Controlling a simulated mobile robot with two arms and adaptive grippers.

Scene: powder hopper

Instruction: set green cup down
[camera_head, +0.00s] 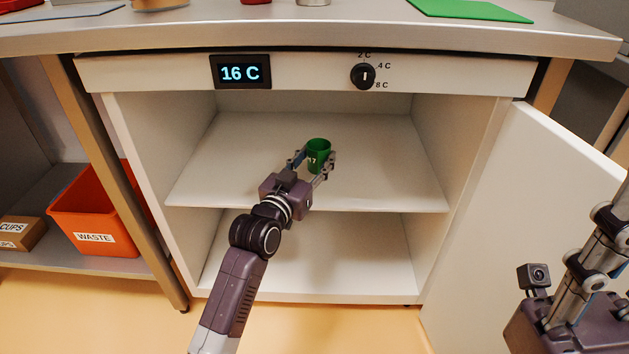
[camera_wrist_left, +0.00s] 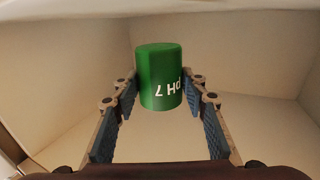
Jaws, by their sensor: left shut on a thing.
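The green cup (camera_head: 319,148) is upright inside the open cabinet, over the upper shelf (camera_head: 240,180). In the left wrist view the cup (camera_wrist_left: 160,72) appears upside down, with white "pH 7" lettering. My left gripper (camera_head: 313,164) reaches in from the front and is shut on the cup, one finger on each side. Its fingers (camera_wrist_left: 157,88) flank the cup in the wrist view. I cannot tell whether the cup's base touches the shelf. My right gripper (camera_head: 600,265) is at the right edge, partly cut off, away from the cup.
The cabinet display (camera_head: 241,72) reads 16 C, beside a dial (camera_head: 363,76). The cabinet door (camera_head: 540,190) stands open at the right. The upper shelf is otherwise bare, with side walls at both ends. An orange waste bin (camera_head: 95,215) stands at the left.

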